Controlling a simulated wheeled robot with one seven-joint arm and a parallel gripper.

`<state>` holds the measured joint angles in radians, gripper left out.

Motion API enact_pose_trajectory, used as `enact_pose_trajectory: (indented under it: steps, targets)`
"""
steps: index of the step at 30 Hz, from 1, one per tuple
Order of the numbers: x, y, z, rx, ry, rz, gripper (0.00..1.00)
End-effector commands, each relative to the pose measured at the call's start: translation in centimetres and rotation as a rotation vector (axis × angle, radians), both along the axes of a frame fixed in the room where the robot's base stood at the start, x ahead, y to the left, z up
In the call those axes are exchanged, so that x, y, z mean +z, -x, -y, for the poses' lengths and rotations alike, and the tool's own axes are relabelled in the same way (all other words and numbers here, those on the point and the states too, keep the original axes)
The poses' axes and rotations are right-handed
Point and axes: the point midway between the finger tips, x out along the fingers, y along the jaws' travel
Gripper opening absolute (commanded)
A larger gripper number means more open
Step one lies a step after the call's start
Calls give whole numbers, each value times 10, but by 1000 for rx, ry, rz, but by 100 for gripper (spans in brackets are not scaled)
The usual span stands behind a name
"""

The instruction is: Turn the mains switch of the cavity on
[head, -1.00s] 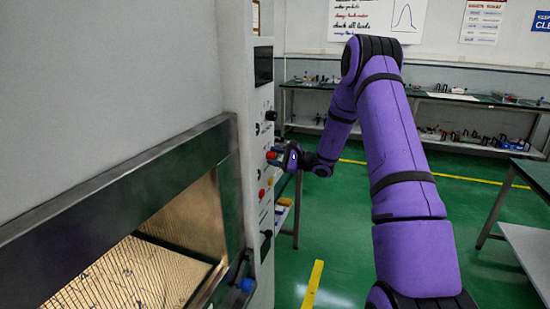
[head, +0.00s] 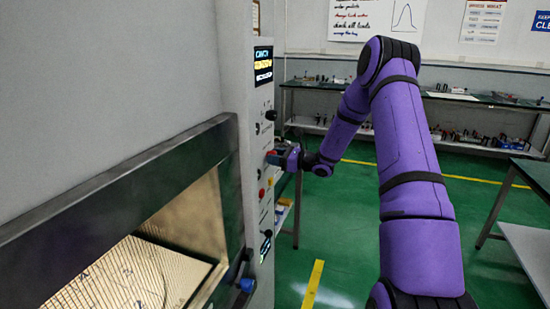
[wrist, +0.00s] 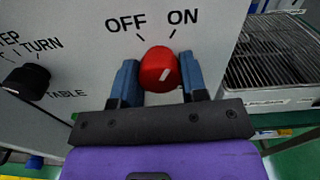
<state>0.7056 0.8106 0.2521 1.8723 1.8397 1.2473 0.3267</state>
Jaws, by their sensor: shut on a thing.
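The mains switch is a red knob (wrist: 159,66) on the white panel, between the printed words OFF and ON. Its white mark slants up to the right, toward ON. My gripper (wrist: 157,82) has its two blue fingers on either side of the knob, shut on it. In the head view my gripper (head: 283,158) reaches the panel from the right, and the knob is mostly hidden there. The cavity's display (head: 263,64) at the top of the panel is lit with text.
A black TURNTABLE knob (wrist: 27,80) sits left of the switch. A wire rack (wrist: 272,55) stands to the right. Green floor is open right of the panel.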

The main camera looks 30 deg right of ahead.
Motion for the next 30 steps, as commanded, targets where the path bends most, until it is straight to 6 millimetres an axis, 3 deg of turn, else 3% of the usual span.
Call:
enact_pose_trajectory:
  steps: [17,18,21,30]
  targets:
    - [-1,1,1,-1,-25,-23,16]
    - [-1,1,1,-1,-25,-23,47]
    - [-1,1,1,-1,-26,-22,66]
    - [0,1,1,-1,-25,-20,66]
